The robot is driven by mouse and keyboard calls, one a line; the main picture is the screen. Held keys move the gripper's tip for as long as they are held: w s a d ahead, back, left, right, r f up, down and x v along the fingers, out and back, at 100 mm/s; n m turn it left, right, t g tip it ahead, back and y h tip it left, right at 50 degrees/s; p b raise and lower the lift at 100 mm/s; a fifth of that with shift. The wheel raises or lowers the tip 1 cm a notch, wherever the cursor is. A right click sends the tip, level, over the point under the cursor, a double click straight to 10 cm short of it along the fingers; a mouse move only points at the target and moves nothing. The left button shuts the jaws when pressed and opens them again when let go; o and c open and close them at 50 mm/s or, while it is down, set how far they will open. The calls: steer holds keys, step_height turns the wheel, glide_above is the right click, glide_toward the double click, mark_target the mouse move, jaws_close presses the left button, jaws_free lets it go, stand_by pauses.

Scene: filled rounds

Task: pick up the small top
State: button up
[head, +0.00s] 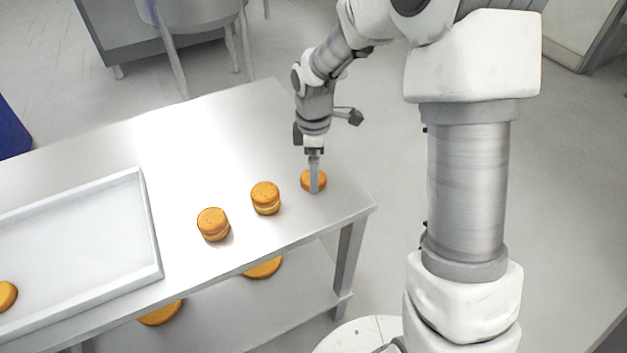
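A flat orange-brown round (306,181), which looks like the small top, lies near the right end of the metal table. My gripper (314,188) points straight down at it, and the fingers cover part of its middle. The fingers are seen edge-on as one grey strip, so I cannot tell whether they are open or shut, or whether they touch the round. The round appears to rest on the table.
Two filled rounds, one (265,197) nearer my gripper and one (213,223) further left, stand on the table (215,130). A white tray (151,225) at left holds another round (6,296). Larger rounds (160,314) (263,268) lie on the lower shelf.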

steer(key=shift+f, duration=0.95)
steer(key=shift+c, duration=0.2)
steer(key=c, duration=0.7)
steer(key=shift+r, duration=0.1)
steer(key=shift+c, duration=0.2)
